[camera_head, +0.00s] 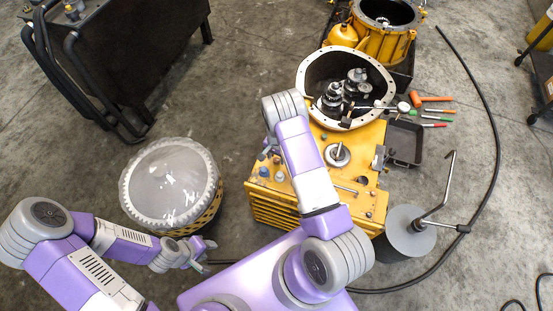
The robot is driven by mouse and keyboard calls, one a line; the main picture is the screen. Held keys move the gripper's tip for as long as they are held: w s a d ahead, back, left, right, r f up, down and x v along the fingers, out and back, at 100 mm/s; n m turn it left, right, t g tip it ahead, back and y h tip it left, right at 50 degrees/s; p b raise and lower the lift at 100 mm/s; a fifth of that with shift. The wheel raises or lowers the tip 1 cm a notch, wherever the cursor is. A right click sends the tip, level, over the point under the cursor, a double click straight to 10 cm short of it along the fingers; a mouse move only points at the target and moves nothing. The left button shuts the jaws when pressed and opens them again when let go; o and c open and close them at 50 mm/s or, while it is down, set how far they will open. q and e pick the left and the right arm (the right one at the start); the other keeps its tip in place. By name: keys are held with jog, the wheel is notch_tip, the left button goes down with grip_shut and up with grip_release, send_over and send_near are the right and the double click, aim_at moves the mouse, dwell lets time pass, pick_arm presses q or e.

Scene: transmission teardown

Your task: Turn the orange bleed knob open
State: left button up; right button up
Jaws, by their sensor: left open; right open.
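The yellow machine (290,222) stands in the middle, with several small knobs and fittings on its top. A blue knob (264,172) sits near its left edge. I cannot clearly pick out the orange bleed knob; it is too small or hidden by my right arm. My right arm reaches over the machine's top. My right gripper (270,149) is open, mostly hidden under its wrist, above the left part of the top near the small knobs. I cannot tell whether it touches one. My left gripper (196,256) is open and empty, low beside the drum, away from the machine.
A drum with a whitish round lid (170,185) stands left of the machine. A large open bell housing (304,84) with gears lies behind it. A dark tray (404,143), an orange mallet (432,99) and a grey round stand (408,232) are on the right. A black hose curves around them.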

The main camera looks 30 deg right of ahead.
jog(key=shift+f, duration=0.8)
grip_shut()
